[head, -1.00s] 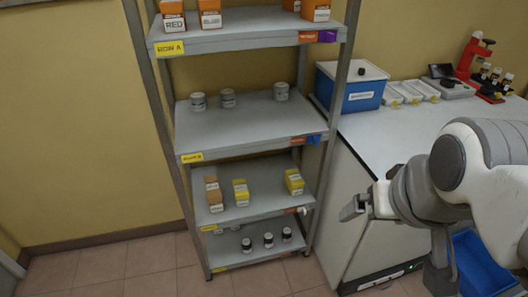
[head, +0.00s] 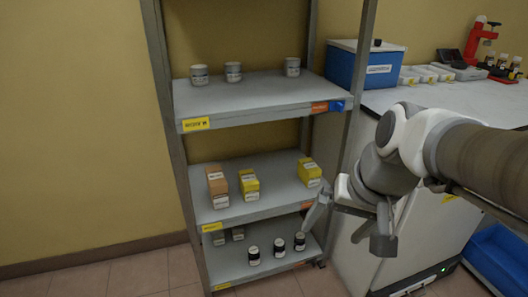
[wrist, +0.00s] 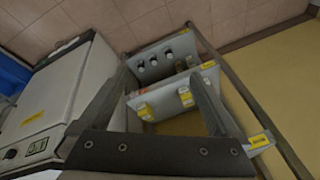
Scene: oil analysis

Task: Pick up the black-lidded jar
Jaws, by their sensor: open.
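Three dark jars with black lids and white labels stand in a row on the bottom shelf: a left one (head: 254,256), a middle one (head: 279,250) and a right one (head: 299,242). The dark jars also show small in the wrist view (wrist: 153,62), between the finger lines. My gripper (head: 347,222) is open and empty, to the right of the rack and in front of it, apart from the jars. Its two fingers (wrist: 160,80) spread wide in the wrist view. Which jar is meant I cannot tell.
Two grey-lidded jars (head: 237,234) stand behind the dark ones. The shelf above (head: 280,206) holds orange and yellow boxes (head: 249,185). A rack post (head: 352,100) stands near my gripper. A white cabinet (head: 415,240) and a blue bin (head: 497,258) are at the right.

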